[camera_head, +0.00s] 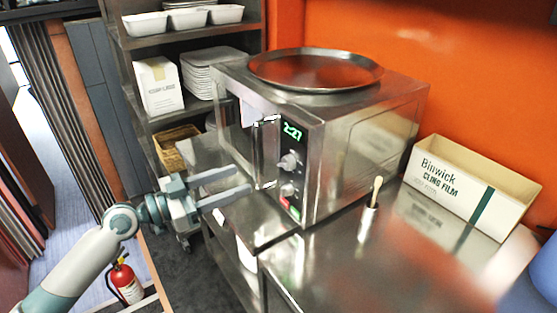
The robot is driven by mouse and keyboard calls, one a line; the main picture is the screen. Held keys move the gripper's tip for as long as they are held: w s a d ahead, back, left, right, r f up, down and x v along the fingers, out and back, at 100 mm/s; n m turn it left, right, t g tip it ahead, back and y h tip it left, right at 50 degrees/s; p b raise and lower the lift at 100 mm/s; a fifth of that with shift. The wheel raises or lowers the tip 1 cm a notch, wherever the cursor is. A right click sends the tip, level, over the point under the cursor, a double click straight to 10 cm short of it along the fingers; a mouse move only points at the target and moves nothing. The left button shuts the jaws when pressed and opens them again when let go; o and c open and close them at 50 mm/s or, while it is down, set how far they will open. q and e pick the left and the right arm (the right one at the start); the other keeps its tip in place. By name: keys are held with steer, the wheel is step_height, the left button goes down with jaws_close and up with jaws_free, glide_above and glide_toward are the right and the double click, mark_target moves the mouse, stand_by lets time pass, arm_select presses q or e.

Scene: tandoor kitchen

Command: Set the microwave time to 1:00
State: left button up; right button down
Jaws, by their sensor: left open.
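The steel microwave (345,150) stands on a steel counter, its front facing left. Its green display (292,131) is lit and seems to read 2:27, though the digits are small. Below the display are an upper knob (288,162) and a lower knob (287,189). A green button and a red button sit at the panel's bottom. The door handle (264,150) is left of the panel. My left gripper (243,180) is open and empty, its fingers pointing right, in front of the microwave's lower front. I cannot tell whether they touch it. My right gripper is out of view.
A round steel tray (315,70) lies on top of the microwave. A small steel holder (367,222) and a cling film box (465,190) stand on the counter at right. A shelf rack is behind left. A fire extinguisher (126,281) is low at left.

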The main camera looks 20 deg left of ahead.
mark_target(281, 165)
arm_select(q)
steer(key=p+x, duration=0.5)
steer(key=x, duration=0.7)
steer(key=shift+r+p, duration=0.15)
steer(key=shift+p, duration=0.25)
steer(key=shift+w+d, duration=0.25)
steer(key=shift+d, duration=0.05)
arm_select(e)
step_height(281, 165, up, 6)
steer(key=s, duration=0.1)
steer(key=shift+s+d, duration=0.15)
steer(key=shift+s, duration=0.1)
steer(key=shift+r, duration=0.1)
arm_select(q)
steer(key=c, duration=1.1)
